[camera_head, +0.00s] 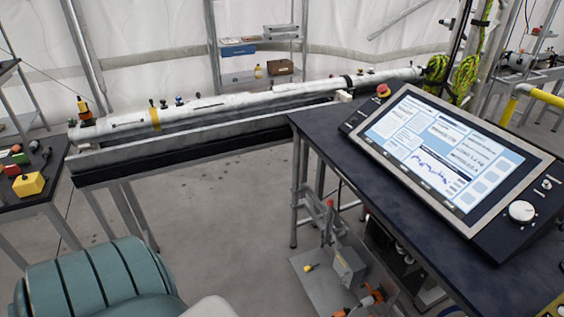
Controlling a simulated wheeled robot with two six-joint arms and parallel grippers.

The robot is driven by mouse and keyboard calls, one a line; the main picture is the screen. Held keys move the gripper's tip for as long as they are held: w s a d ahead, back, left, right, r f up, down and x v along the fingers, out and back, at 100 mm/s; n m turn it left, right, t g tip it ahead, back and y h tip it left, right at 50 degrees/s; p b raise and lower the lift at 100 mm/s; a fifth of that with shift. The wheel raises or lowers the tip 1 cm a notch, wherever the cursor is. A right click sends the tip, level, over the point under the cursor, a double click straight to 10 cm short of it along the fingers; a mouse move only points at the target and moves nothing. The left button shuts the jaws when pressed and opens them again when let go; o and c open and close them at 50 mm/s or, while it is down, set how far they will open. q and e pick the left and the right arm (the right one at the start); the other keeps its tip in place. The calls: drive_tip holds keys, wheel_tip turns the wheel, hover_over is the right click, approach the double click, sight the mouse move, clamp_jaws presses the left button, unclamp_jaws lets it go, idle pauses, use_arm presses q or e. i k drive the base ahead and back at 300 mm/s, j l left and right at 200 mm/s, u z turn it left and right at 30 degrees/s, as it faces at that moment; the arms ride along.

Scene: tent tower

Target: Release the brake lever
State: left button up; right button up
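I cannot single out a brake lever for certain. A low grey metal platform (312,277) under the desk carries a grey box (348,266), a thin upright post with a red top (330,205), and small orange and black parts (371,299) near its front. Any of these may include the lever, but they are too small to tell. Neither of my grippers shows in the head view.
A dark desk (480,262) with a large tilted touchscreen (440,145) and a red button (383,90) stands at right. A long white tube (250,98) lies on a rail behind. A teal ribbed seat (95,280) is at lower left. Open floor (215,215) lies between.

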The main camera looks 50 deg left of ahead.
sight(330, 203)
drive_tip(key=u, duration=1.1)
drive_tip(key=i+j+u, duration=0.25)
drive_tip(key=i+j, duration=0.2)
drive_tip(key=i, duration=0.05)
